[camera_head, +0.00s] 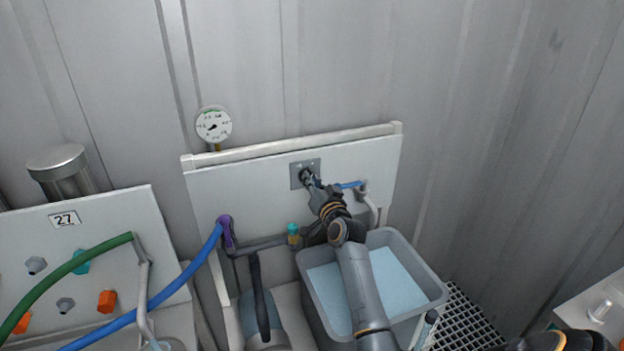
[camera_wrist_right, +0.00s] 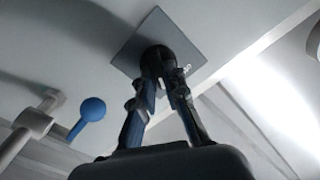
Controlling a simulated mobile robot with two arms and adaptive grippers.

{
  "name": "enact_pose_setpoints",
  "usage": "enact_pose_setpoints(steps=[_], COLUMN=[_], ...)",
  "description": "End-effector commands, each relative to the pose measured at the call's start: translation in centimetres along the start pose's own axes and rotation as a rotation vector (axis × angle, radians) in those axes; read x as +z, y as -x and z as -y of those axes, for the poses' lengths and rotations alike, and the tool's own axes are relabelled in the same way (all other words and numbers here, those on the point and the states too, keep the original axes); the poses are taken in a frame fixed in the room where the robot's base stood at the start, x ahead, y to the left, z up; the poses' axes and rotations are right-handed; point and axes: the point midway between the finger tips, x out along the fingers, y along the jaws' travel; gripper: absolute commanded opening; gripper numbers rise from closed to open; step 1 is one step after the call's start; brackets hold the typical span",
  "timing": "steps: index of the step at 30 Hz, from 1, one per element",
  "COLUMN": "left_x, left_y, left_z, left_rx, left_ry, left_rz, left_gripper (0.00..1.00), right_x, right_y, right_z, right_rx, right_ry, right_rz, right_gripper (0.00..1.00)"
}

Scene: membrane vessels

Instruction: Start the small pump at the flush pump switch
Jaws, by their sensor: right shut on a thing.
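The flush pump switch is a dark knob (camera_wrist_right: 157,58) on a square grey plate (camera_head: 297,176), fixed to the white upright panel. My right gripper (camera_head: 310,181) reaches up to it from below. In the right wrist view the two fingers (camera_wrist_right: 163,82) are closed on the knob from both sides. The fingers partly hide the knob, and I cannot tell which way it is turned. The small pump cannot be made out for certain. My left gripper is not in view.
A gauge (camera_head: 213,124) stands above the panel (camera_head: 255,185). A blue-handled valve (camera_head: 350,185) is just right of the switch; its blue ball end (camera_wrist_right: 93,109) shows in the wrist view. A grey tub (camera_head: 428,275) of liquid lies under my forearm. Green (camera_head: 75,265) and blue (camera_head: 165,292) hoses run left.

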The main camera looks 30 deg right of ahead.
Motion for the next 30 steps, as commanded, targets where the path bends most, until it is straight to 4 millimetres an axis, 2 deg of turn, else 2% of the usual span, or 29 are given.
enact_pose_setpoints(steps=[1, 17, 18, 25, 30], left_x=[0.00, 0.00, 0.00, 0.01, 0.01], left_y=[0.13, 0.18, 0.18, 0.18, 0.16], left_z=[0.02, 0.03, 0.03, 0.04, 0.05], left_rx=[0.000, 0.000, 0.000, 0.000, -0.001], left_ry=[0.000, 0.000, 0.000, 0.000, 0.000], left_rz=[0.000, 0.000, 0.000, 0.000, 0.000], left_gripper=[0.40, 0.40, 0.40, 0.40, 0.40], right_x=[-0.67, -0.64, -0.64, -0.55, -0.31], right_y=[-0.13, -0.13, -0.13, -0.11, -0.06], right_z=[0.29, 0.31, 0.32, 0.25, 0.13], right_rx=[-0.004, -0.006, -0.006, -0.004, -0.003], right_ry=[-0.011, -0.036, -0.035, -0.033, -0.032], right_rz=[-0.013, -0.013, -0.013, -0.011, -0.006], right_gripper=[0.00, 0.00, 0.18, 0.64, 0.64])
